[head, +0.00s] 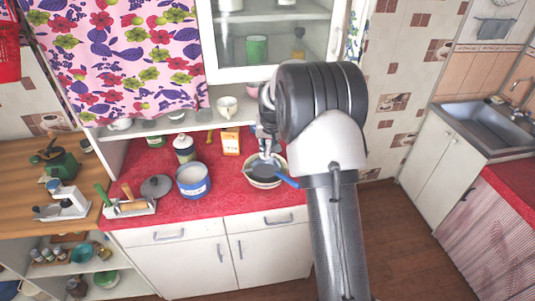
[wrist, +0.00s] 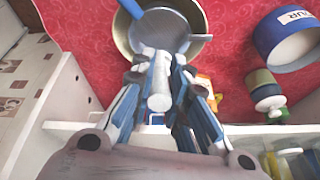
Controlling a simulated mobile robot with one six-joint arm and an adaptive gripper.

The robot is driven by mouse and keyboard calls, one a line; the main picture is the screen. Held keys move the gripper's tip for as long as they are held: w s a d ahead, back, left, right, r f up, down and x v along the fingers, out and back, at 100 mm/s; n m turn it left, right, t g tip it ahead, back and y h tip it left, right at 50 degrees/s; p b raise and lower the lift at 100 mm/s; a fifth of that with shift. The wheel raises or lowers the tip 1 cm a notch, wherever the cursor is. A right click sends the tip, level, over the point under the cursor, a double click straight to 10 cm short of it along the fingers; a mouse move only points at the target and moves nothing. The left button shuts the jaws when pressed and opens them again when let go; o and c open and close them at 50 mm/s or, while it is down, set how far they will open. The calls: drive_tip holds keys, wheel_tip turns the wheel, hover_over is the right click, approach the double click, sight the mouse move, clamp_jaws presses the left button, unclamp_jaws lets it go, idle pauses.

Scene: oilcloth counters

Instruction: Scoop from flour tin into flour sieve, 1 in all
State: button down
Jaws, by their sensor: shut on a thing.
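The flour tin (head: 193,186) is a blue and white round tin on the red counter. In the wrist view the tin (wrist: 265,42) shows its label and white flour inside. The flour sieve (head: 277,180) is right of the tin, resting in or on a pale bowl, with a blue handle. In the wrist view its rim (wrist: 119,36) and handle (wrist: 131,8) show partly behind the scoop. My gripper (head: 265,148) is above the sieve, shut on the pale handle of a scoop (wrist: 160,30). The scoop's grey-blue head overlaps the sieve; I cannot tell whether it holds flour.
A dark lid (head: 156,187) and a tray (head: 130,208) with a rolling pin lie left of the tin. The shelf and cabinet (head: 262,48) rise close behind my gripper.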

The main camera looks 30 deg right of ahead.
drive_tip(key=s+f+t+b, duration=0.1)
drive_tip(key=f+t+b, duration=0.1)
drive_tip(key=b, duration=0.5)
drive_tip(key=s+f+t+h+b, duration=0.1)
drive_tip(key=t+b, duration=0.1)
drive_tip(key=b, duration=0.5)
drive_tip(key=s+a+f+t+b, duration=0.1)
drive_tip(key=f+t+b, duration=0.1)
drive_tip(key=b, duration=0.5)
drive_tip(key=shift+s+f+h, duration=0.15)
drive_tip(key=shift+f+h, duration=0.15)
drive_tip(key=shift+s+d+t, duration=0.1)
drive_tip(key=shift+t, duration=0.2)
drive_tip(key=shift+s+a+f+t+h, duration=0.15)
drive_tip(key=shift+f+t+h, duration=0.1)
drive_tip(key=shift+f+t, duration=0.45)
drive_tip(key=shift+s+f+t+h, duration=0.15)
drive_tip(key=shift+f+t+h, duration=0.15)
drive_tip(key=shift+f+t, duration=0.35)
drive_tip(key=shift+s+a+f+t+h, duration=0.15)
drive_tip(key=shift+f+t+h, duration=0.1)
drive_tip(key=shift+f+t, duration=0.4)
drive_tip(key=shift+r, duration=0.15)
